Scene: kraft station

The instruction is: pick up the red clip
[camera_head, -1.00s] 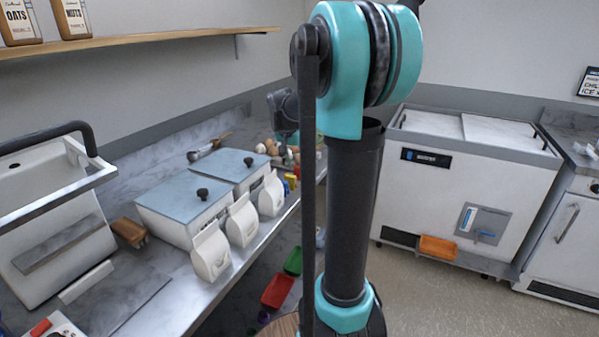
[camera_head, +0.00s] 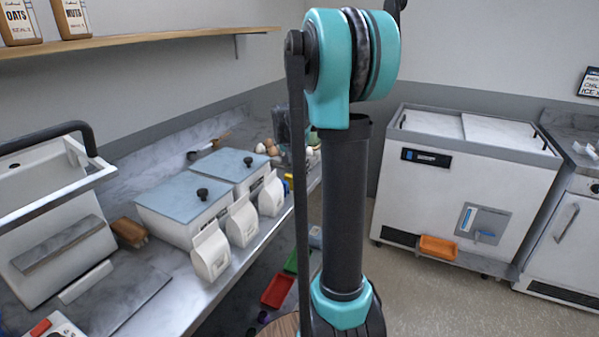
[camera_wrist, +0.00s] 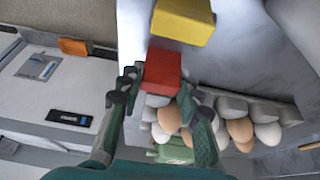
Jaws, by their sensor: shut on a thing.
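In the wrist view, the red clip (camera_wrist: 161,72) is a red block between the fingertips of my gripper (camera_wrist: 160,82). My gripper is shut on it, with one finger at each side. The clip appears over the counter, close to a yellow block (camera_wrist: 183,22). In the head view I cannot make out the red clip, and my arm hides most of that end of the counter.
Brown and white eggs (camera_wrist: 240,130) in a grey carton lie close beside my right finger. A green object (camera_wrist: 175,151) shows between the fingers. White cartons (camera_head: 241,221) and lidded bins (camera_head: 186,205) line the counter. A white freezer (camera_head: 466,185) stands right.

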